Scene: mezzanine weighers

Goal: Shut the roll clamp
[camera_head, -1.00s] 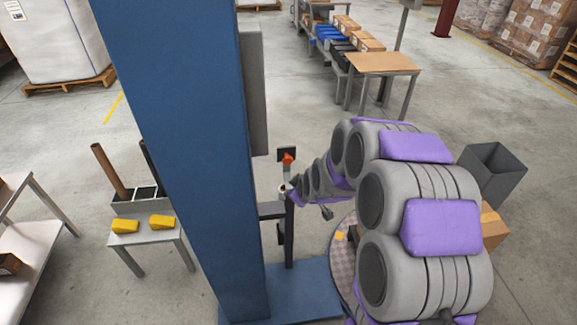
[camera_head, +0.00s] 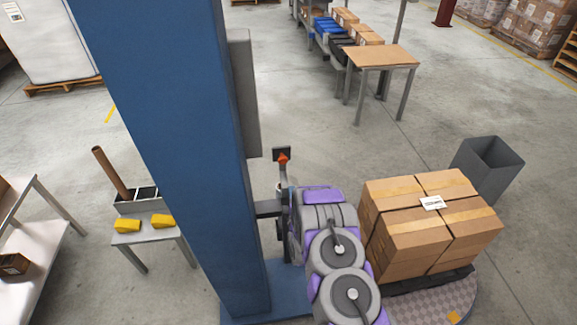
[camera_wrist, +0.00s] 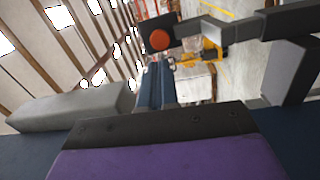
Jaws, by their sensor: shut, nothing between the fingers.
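A black square plate with an orange-red knob (camera_head: 283,157) sits on top of a thin dark post beside the blue column (camera_head: 180,130). In the wrist view the orange-red round piece (camera_wrist: 159,39) on the black plate is up ahead, with a dark grey jointed bar (camera_wrist: 232,32) to its right. I cannot tell which of these parts is the roll clamp, or whether it is open. My gripper (camera_wrist: 155,125) shows as a purple and black piece low in the wrist view; it is shut and empty, and no contact shows. In the head view my folded arm hides it.
Stacked cartons (camera_head: 425,225) stand on a round turntable (camera_head: 440,300) to the right of my arm. A grey bin (camera_head: 487,168) stands behind them. A small table (camera_head: 150,236) with yellow blocks is left of the column. Open floor lies behind the post.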

